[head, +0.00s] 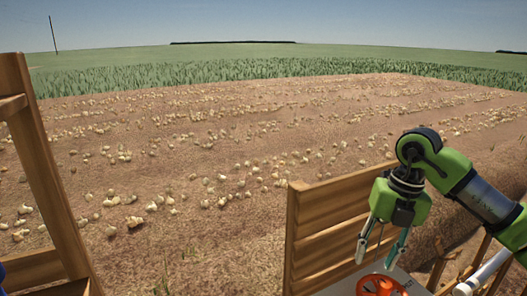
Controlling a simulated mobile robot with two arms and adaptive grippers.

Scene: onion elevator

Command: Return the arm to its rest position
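My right arm comes in from the right edge, green with dark joints. Its gripper (377,258) points down, with its two fingers apart and nothing between them. It hangs in front of a slatted wooden panel (325,228), above an orange-red round part (381,286) at the bottom edge. From this view I cannot tell the gap between the fingertips and that part. My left gripper is not in view.
A wooden frame (45,165) stands at the left edge. A light grey surface (340,286) lies under the orange-red part, and wooden slats and a white tube (483,272) are at the lower right. Beyond lies open soil with rows of onions (150,207).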

